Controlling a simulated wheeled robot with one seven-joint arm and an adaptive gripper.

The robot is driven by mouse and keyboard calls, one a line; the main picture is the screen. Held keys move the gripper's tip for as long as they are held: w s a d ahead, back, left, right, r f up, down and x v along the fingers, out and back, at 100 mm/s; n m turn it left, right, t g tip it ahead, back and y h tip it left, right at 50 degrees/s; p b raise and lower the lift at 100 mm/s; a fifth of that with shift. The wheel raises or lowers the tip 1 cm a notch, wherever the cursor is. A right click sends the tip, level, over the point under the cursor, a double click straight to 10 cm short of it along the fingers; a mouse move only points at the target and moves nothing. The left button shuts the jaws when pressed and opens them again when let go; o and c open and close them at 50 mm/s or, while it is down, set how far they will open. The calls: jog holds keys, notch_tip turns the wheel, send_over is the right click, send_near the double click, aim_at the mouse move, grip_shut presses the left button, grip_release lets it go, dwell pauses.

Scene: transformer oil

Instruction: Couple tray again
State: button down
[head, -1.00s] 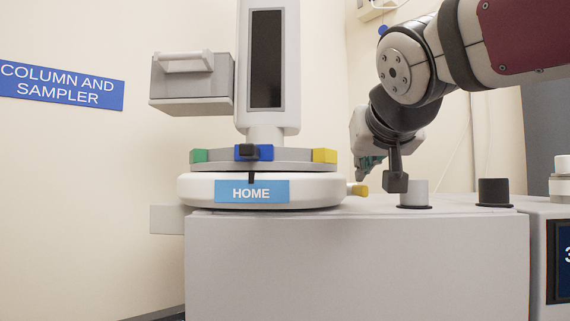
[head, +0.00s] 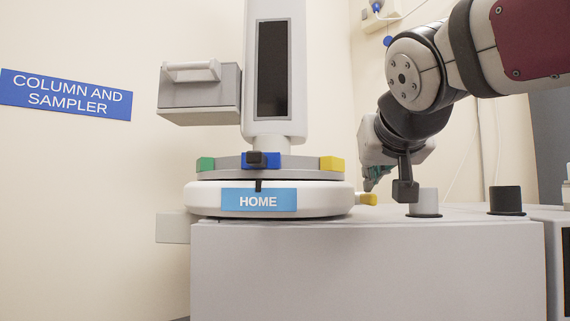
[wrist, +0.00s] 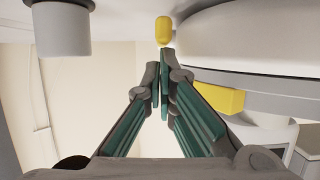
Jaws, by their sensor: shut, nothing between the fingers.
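The sampler's round tray (head: 322,174) is grey with green, blue and yellow blocks on its rim. It sits on a white round base (head: 330,199) with a blue HOME label (head: 258,199). A yellow knob (head: 367,199) sticks out from the base's right side; the wrist view shows it (wrist: 163,31) just beyond the fingertips. My gripper (head: 370,183) is right of the tray, close to the knob. In the wrist view my gripper (wrist: 160,60) has its green-padded fingers together with nothing between them. Whether a fingertip touches the knob I cannot tell.
A white post (head: 425,202) and a black post (head: 506,201) stand on the grey cabinet (head: 360,270) to the right. The white column (head: 275,70) rises behind the tray, with a grey box (head: 200,95) at its left.

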jog(key=shift+w+d+r, duration=0.15)
jog(key=shift+w+r, duration=0.15)
jog(key=shift+w, duration=0.35)
jog(key=shift+r+p, duration=0.55)
jog(key=r+p, duration=0.1)
jog(key=r, duration=0.1)
jog(key=r+p, duration=0.1)
jog(key=shift+s+r+p, duration=0.25)
jog(key=shift+p, duration=0.1)
jog(key=f+b+v, duration=0.1)
jog(key=v, duration=0.8)
jog(key=shift+s+f, duration=0.2)
jog(key=shift+s, duration=0.25)
jog(key=shift+f, duration=0.15)
jog(key=s+f+g, duration=0.3)
jog(key=s+f, duration=0.2)
jog(key=f, duration=0.8)
jog(key=s+d+f+n+g+y, duration=0.1)
jog(key=s+f+g, duration=0.2)
jog(key=f, duration=0.9)
jog(key=s+f+g+y, duration=0.1)
jog(key=s+f+g, duration=0.2)
jog(key=s+f, duration=0.5)
notch_tip(320, 180, down, 6)
jog(key=shift+s+d+r+n+g, duration=0.15)
jog(key=shift+d+r+n+g, duration=0.05)
jog(key=shift+n+g, duration=0.1)
